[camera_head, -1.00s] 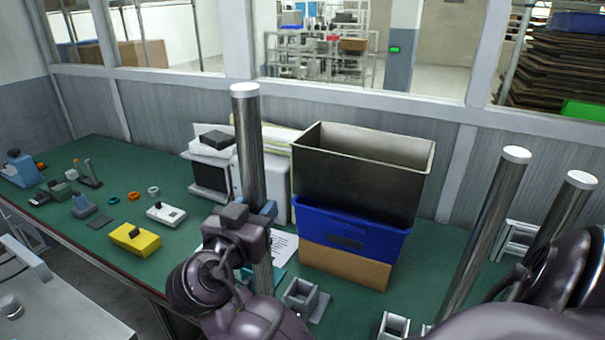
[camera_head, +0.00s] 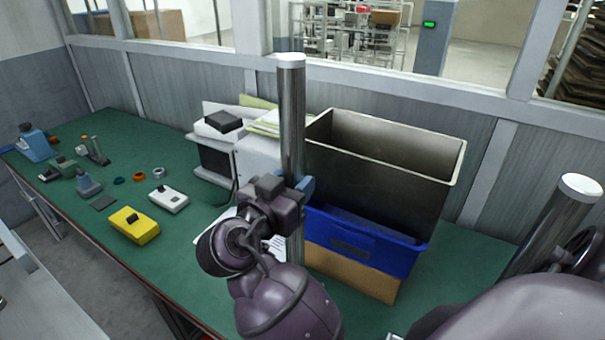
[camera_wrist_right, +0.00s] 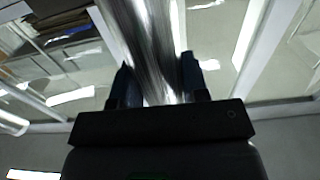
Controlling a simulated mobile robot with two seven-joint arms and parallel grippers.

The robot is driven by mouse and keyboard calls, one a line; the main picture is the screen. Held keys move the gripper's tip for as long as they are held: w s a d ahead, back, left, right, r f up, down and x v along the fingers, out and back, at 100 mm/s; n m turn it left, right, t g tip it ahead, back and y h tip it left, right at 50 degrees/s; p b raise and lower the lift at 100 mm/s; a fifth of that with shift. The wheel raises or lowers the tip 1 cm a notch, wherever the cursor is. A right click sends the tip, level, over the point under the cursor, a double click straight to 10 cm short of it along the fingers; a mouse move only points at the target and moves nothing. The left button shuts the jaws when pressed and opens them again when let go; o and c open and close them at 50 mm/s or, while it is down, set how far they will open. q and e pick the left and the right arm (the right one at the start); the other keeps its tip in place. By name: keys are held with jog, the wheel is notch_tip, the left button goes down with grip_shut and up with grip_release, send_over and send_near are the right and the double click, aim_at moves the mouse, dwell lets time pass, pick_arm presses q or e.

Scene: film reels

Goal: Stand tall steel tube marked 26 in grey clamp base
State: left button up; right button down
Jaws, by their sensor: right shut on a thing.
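My right gripper (camera_head: 298,190) is shut on a tall steel tube (camera_head: 291,110) with a white top cap. It holds the tube upright above the green bench, left of the stacked bins. No number can be read on the tube, and its lower end is hidden behind my arm. In the right wrist view the shiny tube (camera_wrist_right: 150,45) runs between the dark blue fingers of the gripper (camera_wrist_right: 157,85). I cannot make out the grey clamp base now. My left gripper is not in view.
A grey metal bin (camera_head: 385,150) and a blue crate (camera_head: 360,243) are stacked on a cardboard box (camera_head: 350,272), close right of the tube. Another steel tube (camera_head: 550,225) stands at the right. A yellow device (camera_head: 133,226) and small tools lie at the left. Open bench lies between.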

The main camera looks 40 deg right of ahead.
jog(key=shift+d, duration=0.1)
jog(key=shift+f, duration=0.1)
notch_tip(320, 180, down, 6)
jog(key=b, duration=0.3)
jog(key=shift+r, duration=0.25)
dwell(0.5)
jog(key=shift+b, duration=0.6)
dwell(0.8)
